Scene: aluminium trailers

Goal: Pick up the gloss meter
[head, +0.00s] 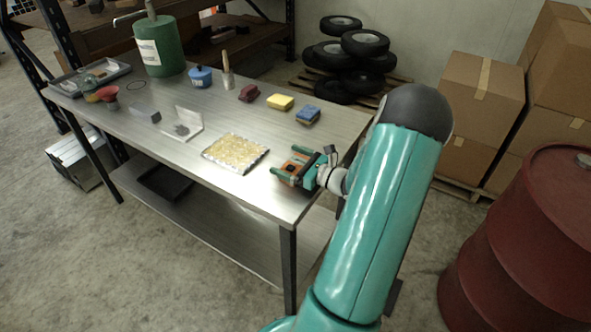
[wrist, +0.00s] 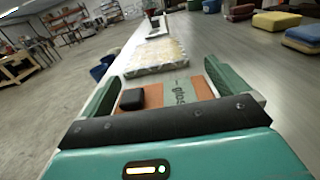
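The gloss meter is an orange and grey-green block with a black knob and lettering on its top. In the head view the gloss meter (head: 293,167) is at the near right end of the steel table, partly covered by my gripper (head: 290,163). In the wrist view the gloss meter (wrist: 165,95) lies between the two green fingers of my gripper (wrist: 165,85), one finger on each side. The fingers are close to its sides; I cannot tell whether they press on it. Its underside is hidden, so contact with the table is not clear.
A yellow-patterned tray (head: 235,152) lies just beyond the gloss meter on the steel table (head: 180,165). A blue-and-yellow sponge (head: 308,114), yellow block (head: 280,102) and dark red block (head: 249,93) stand farther back. A red drum (head: 520,250) and cardboard boxes (head: 480,90) are at right.

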